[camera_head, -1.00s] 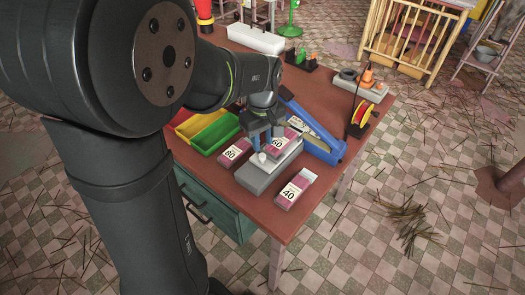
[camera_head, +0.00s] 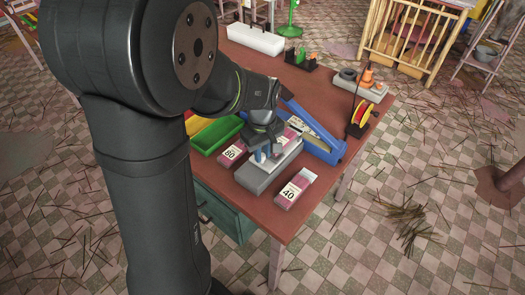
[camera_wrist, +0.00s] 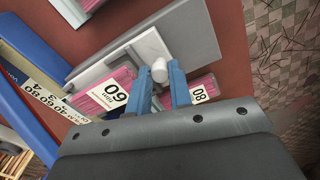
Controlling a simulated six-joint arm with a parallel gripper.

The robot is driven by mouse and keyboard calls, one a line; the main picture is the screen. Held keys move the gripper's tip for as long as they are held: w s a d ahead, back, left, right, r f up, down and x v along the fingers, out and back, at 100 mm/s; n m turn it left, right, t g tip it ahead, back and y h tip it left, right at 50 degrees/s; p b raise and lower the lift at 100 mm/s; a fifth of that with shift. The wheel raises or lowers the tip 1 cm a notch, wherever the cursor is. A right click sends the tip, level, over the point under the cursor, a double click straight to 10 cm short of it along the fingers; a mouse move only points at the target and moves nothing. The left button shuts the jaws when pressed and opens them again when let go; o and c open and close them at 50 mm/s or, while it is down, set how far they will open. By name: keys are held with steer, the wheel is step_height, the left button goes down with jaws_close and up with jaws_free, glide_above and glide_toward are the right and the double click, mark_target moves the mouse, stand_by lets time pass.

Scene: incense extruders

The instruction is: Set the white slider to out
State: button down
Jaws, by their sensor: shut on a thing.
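The white slider shows in the wrist view as a pale plate (camera_wrist: 149,46) with a short round knob (camera_wrist: 159,70). It is set in a long grey block (camera_wrist: 190,30). The block (camera_head: 260,181) also shows on the table in the head view. My gripper (camera_wrist: 160,80) has its two blue fingers on either side of the knob and is shut on it. In the head view my gripper (camera_head: 268,153) is down at the top of the block, and it mostly hides the slider there. No "out" marking can be read.
Pink boxes marked 80 (camera_head: 231,153), 40 (camera_head: 294,189) and 60 (camera_wrist: 110,92) lie close around the block. A blue tool with a scale (camera_head: 318,130) is behind it. A green bin (camera_head: 215,137) stands left. Table (camera_head: 262,217) is bare in front.

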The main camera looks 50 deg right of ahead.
steer(key=shift+a, duration=2.7)
steer(key=c, duration=1.6)
jaws_free()
steer(key=shift+a, duration=0.15)
steer(key=shift+r, duration=0.25)
step_height(320, 180, up, 17)
steer(key=shift+f, duration=0.15)
